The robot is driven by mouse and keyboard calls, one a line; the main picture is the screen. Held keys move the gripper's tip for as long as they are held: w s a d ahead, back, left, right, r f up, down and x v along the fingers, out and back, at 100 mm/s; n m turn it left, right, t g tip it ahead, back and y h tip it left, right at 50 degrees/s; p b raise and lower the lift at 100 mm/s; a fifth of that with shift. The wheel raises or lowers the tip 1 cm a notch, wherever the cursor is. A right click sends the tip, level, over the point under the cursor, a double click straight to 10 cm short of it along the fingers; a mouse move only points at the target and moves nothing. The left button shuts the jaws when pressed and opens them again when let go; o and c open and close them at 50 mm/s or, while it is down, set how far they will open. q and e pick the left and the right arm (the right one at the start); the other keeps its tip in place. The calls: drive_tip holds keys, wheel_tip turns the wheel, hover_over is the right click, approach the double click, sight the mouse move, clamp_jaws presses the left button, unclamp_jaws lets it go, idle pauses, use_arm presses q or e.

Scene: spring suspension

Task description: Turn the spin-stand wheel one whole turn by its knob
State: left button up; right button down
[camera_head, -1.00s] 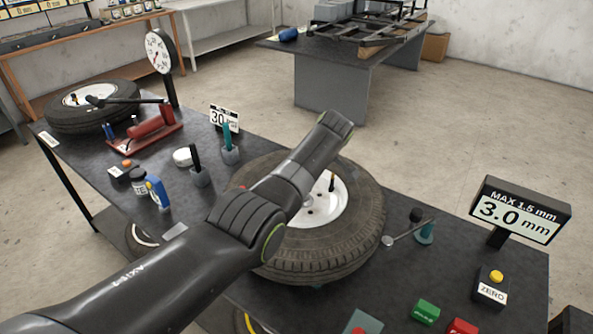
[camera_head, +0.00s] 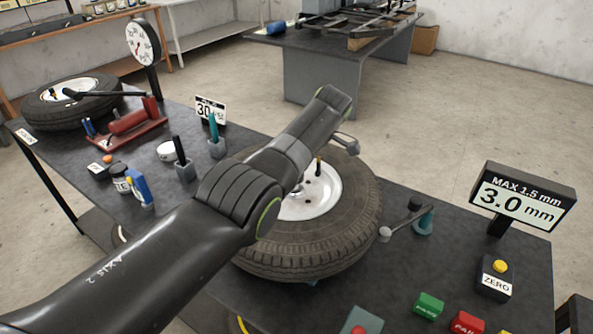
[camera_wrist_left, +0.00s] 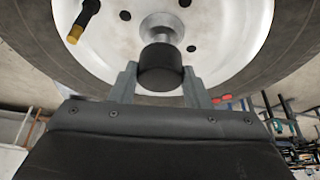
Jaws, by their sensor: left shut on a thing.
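The spin-stand wheel (camera_head: 365,215), a black tyre on a white rim, lies face up on the dark bench in the head view. My left arm crosses over it and hides part of the rim. In the left wrist view the white rim (camera_wrist_left: 225,35) fills the top, with a black knob (camera_wrist_left: 160,68) on a metal stem. My left gripper (camera_wrist_left: 160,85) has its grey fingers on both sides of the knob and is shut on it. A valve stem with a yellow tip (camera_wrist_left: 75,35) stands left of the knob. My right gripper is not in view.
Right of the wheel are a 3.0 mm display (camera_head: 520,205), a ZERO button box (camera_head: 495,280), a small arm-like gauge (camera_head: 405,222), and green (camera_head: 429,305) and red (camera_head: 467,323) blocks. Left are a red tool (camera_head: 130,122), small bottles and a second tyre (camera_head: 65,112).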

use_arm(q)
drive_tip(key=shift+w+r, duration=0.1)
drive_tip(key=shift+r, duration=0.05)
drive_tip(key=o, duration=1.4)
drive_tip(key=p+v, duration=0.4)
drive_tip(key=v, duration=0.8)
